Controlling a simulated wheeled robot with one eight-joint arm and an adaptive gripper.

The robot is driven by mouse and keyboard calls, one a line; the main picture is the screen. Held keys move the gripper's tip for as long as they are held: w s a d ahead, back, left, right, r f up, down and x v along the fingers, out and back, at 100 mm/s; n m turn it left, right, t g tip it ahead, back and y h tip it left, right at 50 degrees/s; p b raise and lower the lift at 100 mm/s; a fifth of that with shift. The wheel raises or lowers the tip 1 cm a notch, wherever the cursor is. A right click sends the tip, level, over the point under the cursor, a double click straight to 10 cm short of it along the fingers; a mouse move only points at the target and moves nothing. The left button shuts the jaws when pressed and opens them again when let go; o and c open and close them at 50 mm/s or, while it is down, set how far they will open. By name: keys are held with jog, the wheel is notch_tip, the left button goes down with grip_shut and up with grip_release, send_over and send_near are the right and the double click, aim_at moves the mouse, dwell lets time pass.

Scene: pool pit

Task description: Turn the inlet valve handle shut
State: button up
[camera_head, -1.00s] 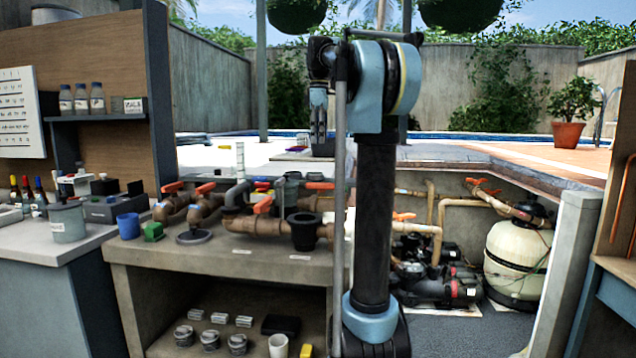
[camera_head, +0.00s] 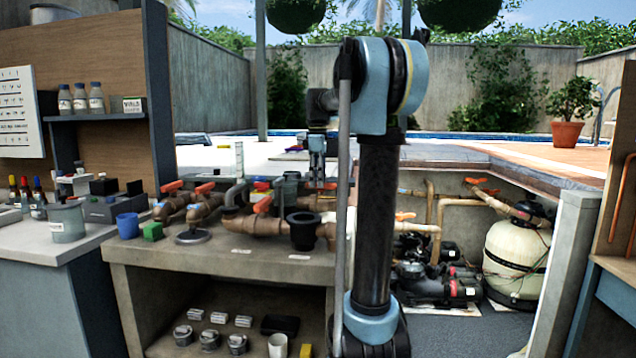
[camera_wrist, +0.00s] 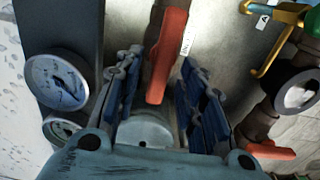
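An orange valve handle (camera_wrist: 167,60) lies lengthwise between the fingers of my gripper (camera_wrist: 160,82) in the wrist view. The fingers, with blue pads, are spread on either side, with gaps to the handle. A small white label (camera_wrist: 187,43) lies beside the handle, its text too small to read. In the head view, my gripper (camera_head: 317,172) points down over the bench pipework, close to an orange handle (camera_head: 328,186) partly hidden by my arm. I cannot tell from a readable label which valve is the inlet.
A round gauge (camera_wrist: 57,80) stands left of the fingers in the wrist view. Another orange handle (camera_wrist: 268,150) and a yellow-handled fitting (camera_wrist: 265,40) are on the right. Several orange-handled valves, including one (camera_head: 263,205), and a black cup-shaped fitting (camera_head: 303,230) crowd the bench (camera_head: 230,258).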

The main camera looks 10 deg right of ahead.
jog(key=shift+f, duration=0.25)
grip_shut()
